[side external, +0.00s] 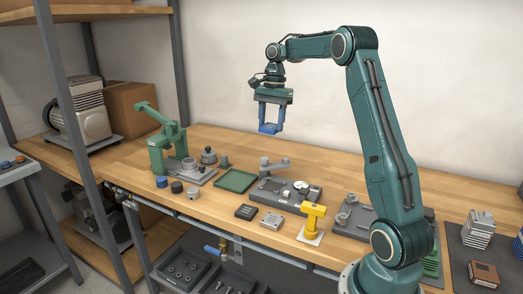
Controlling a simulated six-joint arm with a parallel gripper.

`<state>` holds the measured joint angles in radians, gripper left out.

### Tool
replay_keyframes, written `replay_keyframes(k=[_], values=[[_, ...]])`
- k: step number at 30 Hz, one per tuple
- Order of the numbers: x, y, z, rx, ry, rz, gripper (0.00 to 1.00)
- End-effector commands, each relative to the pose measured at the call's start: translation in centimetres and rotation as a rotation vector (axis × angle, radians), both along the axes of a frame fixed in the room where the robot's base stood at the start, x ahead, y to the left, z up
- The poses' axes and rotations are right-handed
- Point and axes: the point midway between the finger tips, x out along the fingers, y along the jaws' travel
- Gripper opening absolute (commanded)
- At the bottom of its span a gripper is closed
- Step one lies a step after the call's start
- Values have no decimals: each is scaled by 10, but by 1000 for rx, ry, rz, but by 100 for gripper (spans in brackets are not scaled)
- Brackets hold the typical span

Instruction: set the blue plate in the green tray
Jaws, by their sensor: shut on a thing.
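The blue plate (270,129) is between the fingertips of my gripper (270,123). My gripper points down, shut on the plate, and holds it in the air well above the workbench. The green tray (235,180) is a shallow, square tray lying flat on the bench. It looks empty. In the picture, my gripper and the plate are above and to the right of the tray.
A green press-like stand (166,138) and a grey plate with fittings (190,172) are left of the tray. A grey fixture (285,190) is close on its right.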

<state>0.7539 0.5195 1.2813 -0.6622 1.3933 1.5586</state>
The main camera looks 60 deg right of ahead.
Motion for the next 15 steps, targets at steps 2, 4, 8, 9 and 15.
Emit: replay_keyframes(k=[2,4,8,9,15], values=[[8,-1,-1,-4,1,-47,25],[15,-2,-2,-8,3,-101,25],[30,-4,-4,-15,4,-217,25],[34,-5,-4,-17,5,-252,25],[58,-6,-8,-23,4,-437,25]])
